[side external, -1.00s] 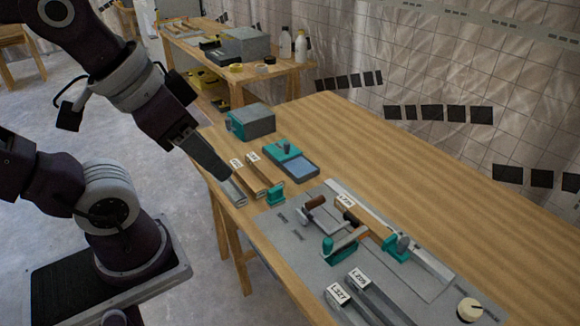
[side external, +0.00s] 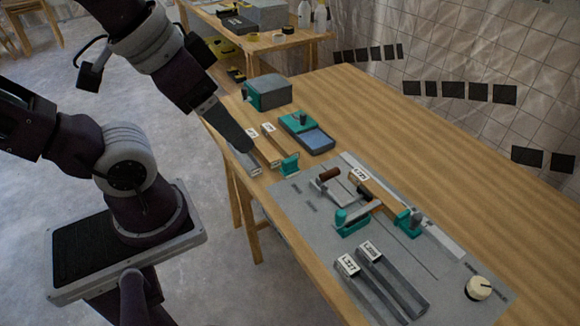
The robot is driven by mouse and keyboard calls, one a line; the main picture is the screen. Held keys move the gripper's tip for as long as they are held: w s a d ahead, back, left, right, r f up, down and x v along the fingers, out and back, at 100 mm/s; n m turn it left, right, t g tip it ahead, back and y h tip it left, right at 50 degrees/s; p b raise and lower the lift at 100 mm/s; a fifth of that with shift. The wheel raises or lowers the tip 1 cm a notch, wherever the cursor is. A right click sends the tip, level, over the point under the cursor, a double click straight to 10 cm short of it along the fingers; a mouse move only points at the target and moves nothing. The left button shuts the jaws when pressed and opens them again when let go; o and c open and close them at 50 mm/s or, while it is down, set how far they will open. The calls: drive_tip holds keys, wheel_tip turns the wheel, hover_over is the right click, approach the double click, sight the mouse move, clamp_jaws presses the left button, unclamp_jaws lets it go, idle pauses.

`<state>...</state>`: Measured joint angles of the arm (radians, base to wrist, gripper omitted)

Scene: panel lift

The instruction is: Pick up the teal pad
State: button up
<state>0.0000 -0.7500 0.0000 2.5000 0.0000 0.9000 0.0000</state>
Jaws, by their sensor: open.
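Several teal parts are on the wooden bench in the side external view, and I cannot tell for sure which is the teal pad. A small teal block (side external: 289,165) stands at the near end of the labelled bars. Behind it is a teal-edged device (side external: 316,139) with a blue-grey face and a knob. More teal parts (side external: 352,222) sit on the grey board. My gripper (side external: 245,148) points down over the bench's left edge, beside the bars and left of the small teal block, apart from it. It is open; nothing shows held in it.
Labelled brown bars (side external: 279,141) and a grey bar (side external: 246,164) lie close by my gripper. A grey-and-teal box (side external: 268,93) stands behind. The grey board (side external: 300,207) carries a clamp fixture, two dark labelled bars and a cream knob (side external: 478,288). The bench's right side is clear.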

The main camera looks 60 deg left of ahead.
drive_tip(key=m+g, duration=0.5)
drive_tip(key=m, duration=1.1)
hover_over(290, 159)
drive_tip(key=d, duration=0.2)
wheel_tip(290, 159, down, 21)
drive_tip(key=shift+m+g, duration=0.3)
drive_tip(key=shift+m, duration=0.6)
drive_tip(key=f, duration=0.1)
drive_tip(key=a+f, duration=0.1)
drive_tip(key=f, duration=0.1)
drive_tip(key=a+f, duration=0.1)
drive_tip(key=shift+w+f, duration=0.3)
drive_tip(key=f, duration=0.7)
drive_tip(key=shift+s, duration=0.35)
drive_tip(key=c, duration=1.4)
